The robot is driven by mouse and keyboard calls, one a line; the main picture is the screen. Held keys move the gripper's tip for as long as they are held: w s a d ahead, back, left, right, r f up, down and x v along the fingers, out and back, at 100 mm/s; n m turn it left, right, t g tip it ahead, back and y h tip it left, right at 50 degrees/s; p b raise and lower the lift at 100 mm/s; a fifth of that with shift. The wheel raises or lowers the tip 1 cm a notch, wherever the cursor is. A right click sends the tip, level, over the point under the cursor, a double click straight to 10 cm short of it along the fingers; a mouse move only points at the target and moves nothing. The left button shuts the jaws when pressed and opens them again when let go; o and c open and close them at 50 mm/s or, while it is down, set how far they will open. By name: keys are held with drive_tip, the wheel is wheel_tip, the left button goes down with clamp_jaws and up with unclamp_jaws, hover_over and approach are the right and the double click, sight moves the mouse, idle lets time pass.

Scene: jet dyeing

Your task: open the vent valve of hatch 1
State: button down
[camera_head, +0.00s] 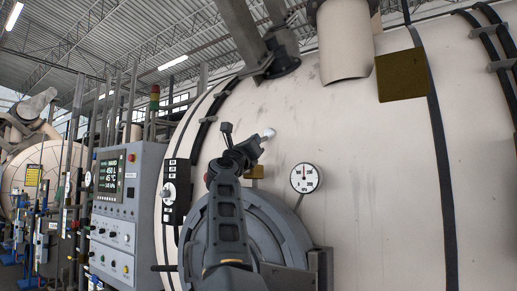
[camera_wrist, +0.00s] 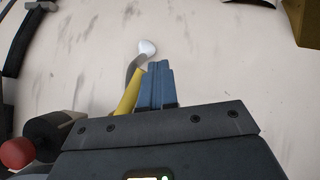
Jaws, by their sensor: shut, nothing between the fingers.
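The grey round hatch (camera_head: 288,240) sits on the cream vessel, partly hidden behind my arm; I cannot read a number on it. Just above it, by my gripper (camera_head: 254,144), a white rounded tip (camera_head: 268,134) shows. In the wrist view a yellow lever-like part (camera_wrist: 129,92) stands left of my blue fingers, with a bent grey piece and white tip (camera_wrist: 147,47) beyond it. This looks like the vent valve. My gripper (camera_wrist: 158,64) is shut and empty, its fingers close beside the yellow part; I cannot tell whether they touch.
A pressure gauge (camera_head: 305,178) stands right of my gripper. A control panel (camera_head: 124,215) is at left, with a dark switch box (camera_head: 177,190) beside the hatch. A red ball (camera_wrist: 17,152) on a black part is at lower left in the wrist view. A brass-coloured plate (camera_head: 402,75) hangs upper right.

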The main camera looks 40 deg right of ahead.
drive_tip(key=w+n, duration=0.1)
drive_tip(key=w+a+r+t+y+p, duration=0.1)
drive_tip(key=w+n+p, duration=0.1)
drive_tip(key=shift+a+r+n+t, duration=0.15)
drive_tip(key=shift+r+n+t, duration=0.1)
drive_tip(key=shift+n+t, duration=0.05)
drive_tip(key=shift+w, duration=0.1)
idle(0.4)
